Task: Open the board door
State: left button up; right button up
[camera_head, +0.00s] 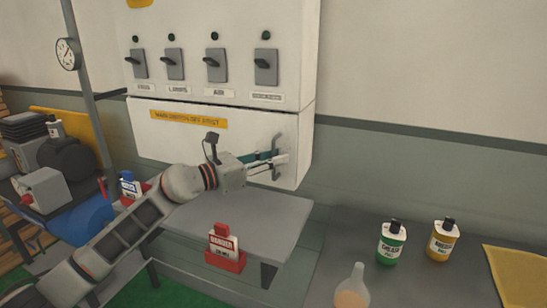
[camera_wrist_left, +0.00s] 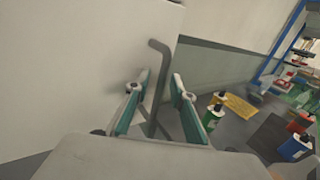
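The white board door (camera_head: 165,142) is the lower panel of the wall cabinet in the head view and looks closed. Its grey bar handle (camera_head: 276,142) stands upright near the door's right edge. My left gripper (camera_head: 279,159) is at this handle. In the left wrist view the handle (camera_wrist_left: 156,88) runs between the two green-and-grey fingers of my left gripper (camera_wrist_left: 158,92). The fingers are spread, with visible gaps on either side of the handle. Part of the handle is hidden behind the fingers in the head view. My right gripper is not in view.
Above the door is a panel of several lever switches (camera_head: 215,66). On the right bench stand a green bottle (camera_head: 391,247) and a yellow bottle (camera_head: 442,244). A pole with a gauge (camera_head: 68,54) is at left.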

pick_arm(q)
grip_shut()
jog(key=shift+s+a, duration=0.15)
